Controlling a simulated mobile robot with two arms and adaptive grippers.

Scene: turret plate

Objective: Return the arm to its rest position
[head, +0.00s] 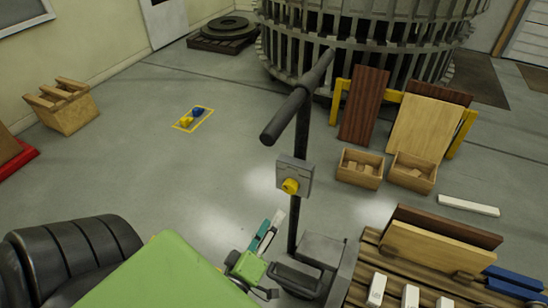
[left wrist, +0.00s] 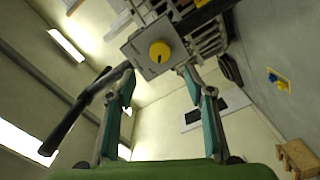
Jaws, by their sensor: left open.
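My left gripper (head: 275,222) is green with teal fingers and is in the lower middle of the head view. In the left wrist view its fingers (left wrist: 158,80) are spread apart with nothing between them. A grey box (head: 300,172) with a yellow knob (head: 290,186) is fixed to a black post (head: 294,222). The knob also shows in the left wrist view (left wrist: 159,52), beyond and between the fingertips. The fingers appear apart from the knob. My right gripper is not in view.
A thick dark bar (head: 297,98) tops the post. A pallet (head: 366,262) with boards and white blocks is at the lower right. Two wooden boxes (head: 359,181) stand by leaning boards. A large slatted round structure (head: 345,45) is behind. Open floor (head: 150,170) lies to the left.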

